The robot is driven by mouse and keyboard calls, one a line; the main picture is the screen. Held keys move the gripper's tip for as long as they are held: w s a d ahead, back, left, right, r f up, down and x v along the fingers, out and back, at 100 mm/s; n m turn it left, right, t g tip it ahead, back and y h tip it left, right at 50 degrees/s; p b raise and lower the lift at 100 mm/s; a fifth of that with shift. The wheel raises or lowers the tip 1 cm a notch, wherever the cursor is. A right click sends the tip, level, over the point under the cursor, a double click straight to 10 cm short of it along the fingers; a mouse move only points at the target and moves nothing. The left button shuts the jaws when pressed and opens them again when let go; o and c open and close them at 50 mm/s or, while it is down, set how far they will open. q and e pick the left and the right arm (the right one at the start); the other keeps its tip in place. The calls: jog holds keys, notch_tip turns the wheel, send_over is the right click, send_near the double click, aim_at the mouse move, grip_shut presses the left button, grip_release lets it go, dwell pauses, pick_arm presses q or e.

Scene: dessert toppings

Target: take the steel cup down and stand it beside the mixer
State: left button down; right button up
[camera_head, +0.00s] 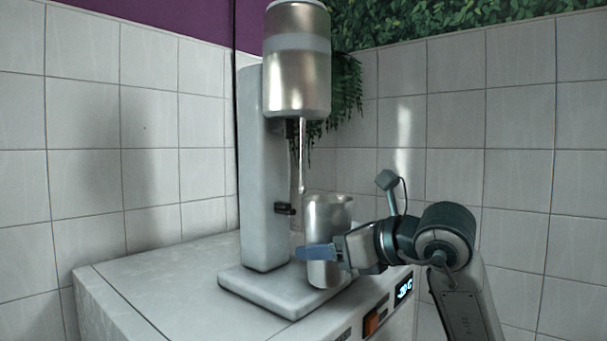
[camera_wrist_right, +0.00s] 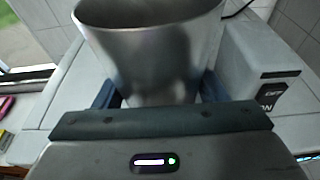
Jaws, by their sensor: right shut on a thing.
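The steel cup (camera_head: 328,216) is upright beside the spindle of the mixer (camera_head: 262,170), its rim just below and right of the spindle tip. My right gripper (camera_head: 322,253) is shut on the cup's lower half, coming from the right. In the right wrist view the cup (camera_wrist_right: 150,45) stands between the two dark fingers (camera_wrist_right: 155,95), its open rim at the top. The cup's bottom is over the right part of the mixer's base plate (camera_head: 260,293); I cannot tell whether it touches. My left gripper is not in view.
The mixer stands on a white counter unit (camera_head: 130,275) with a lit display (camera_head: 404,290) and an orange switch (camera_head: 371,322) on its front. The counter is clear left of the mixer. Tiled walls (camera_head: 480,120) close the back. A hanging plant (camera_head: 345,85) is behind the mixer.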

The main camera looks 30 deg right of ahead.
aim_at(342, 272)
jog(key=shift+s+d+b, duration=0.3)
jog(key=shift+s+b, duration=0.25)
jog(key=shift+s, duration=0.15)
jog(key=shift+s+d+b, duration=0.3)
jog(key=shift+s+b, duration=0.25)
jog(key=shift+s, duration=0.15)
jog(key=s+d+b, duration=0.2)
jog(key=s+b, duration=0.2)
jog(key=s, duration=0.2)
jog(key=shift+s+d+r+b, duration=0.15)
jog(key=shift+d+r+b, duration=0.15)
jog(key=shift+b, duration=0.1)
